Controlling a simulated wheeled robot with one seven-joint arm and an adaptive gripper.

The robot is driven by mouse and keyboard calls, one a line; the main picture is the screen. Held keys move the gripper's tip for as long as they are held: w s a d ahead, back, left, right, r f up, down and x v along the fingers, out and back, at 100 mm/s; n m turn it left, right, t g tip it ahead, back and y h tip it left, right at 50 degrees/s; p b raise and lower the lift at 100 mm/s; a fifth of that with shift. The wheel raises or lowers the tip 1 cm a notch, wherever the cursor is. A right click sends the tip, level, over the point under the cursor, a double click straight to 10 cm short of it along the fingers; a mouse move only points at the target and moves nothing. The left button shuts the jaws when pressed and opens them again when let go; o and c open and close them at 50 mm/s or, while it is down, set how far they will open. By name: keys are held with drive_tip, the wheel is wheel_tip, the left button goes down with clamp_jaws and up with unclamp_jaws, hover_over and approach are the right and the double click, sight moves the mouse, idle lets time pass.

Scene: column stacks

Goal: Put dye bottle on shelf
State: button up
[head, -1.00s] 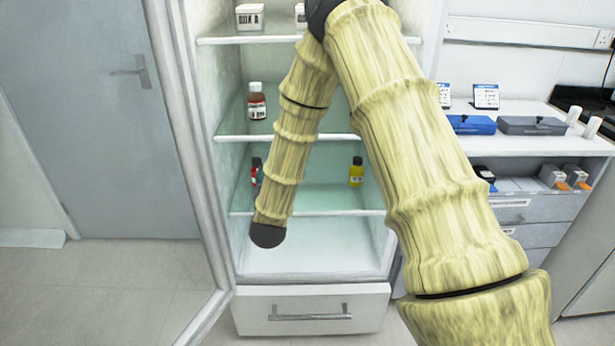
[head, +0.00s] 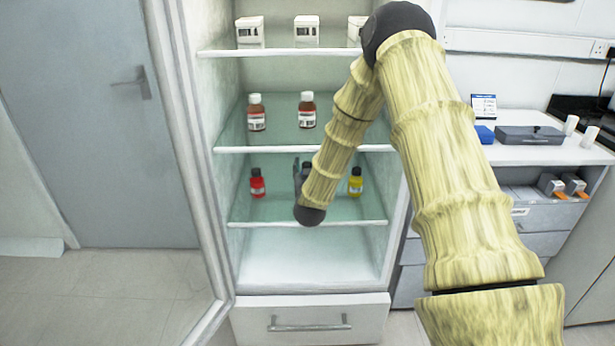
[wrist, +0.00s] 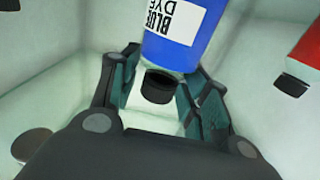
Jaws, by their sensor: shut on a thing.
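The blue dye bottle (wrist: 182,35) has a white label and a black cap. In the wrist view it sits between the fingers of my gripper (wrist: 162,78), which is shut on it. In the head view my gripper (head: 297,170) is inside the open cabinet at the lower glass shelf (head: 345,207), mostly hidden behind my arm. The bottle is almost wholly hidden there, and I cannot tell whether its base touches the shelf. A red bottle (head: 257,183) stands to the left and a yellow bottle (head: 355,182) to the right on that shelf.
Two brown bottles (head: 256,113) (head: 307,112) stand on the middle shelf above. White boxes (head: 249,32) stand on the top shelf. The cabinet door (head: 190,150) is open at left. A counter (head: 505,155) with boxes is at right. The cabinet floor is clear.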

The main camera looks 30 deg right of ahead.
drive_tip(key=shift+d+f, duration=0.1)
drive_tip(key=shift+f, duration=1.6)
drive_tip(key=shift+f, duration=0.15)
drive_tip(key=o, duration=1.2)
drive_tip(key=v, duration=1.2)
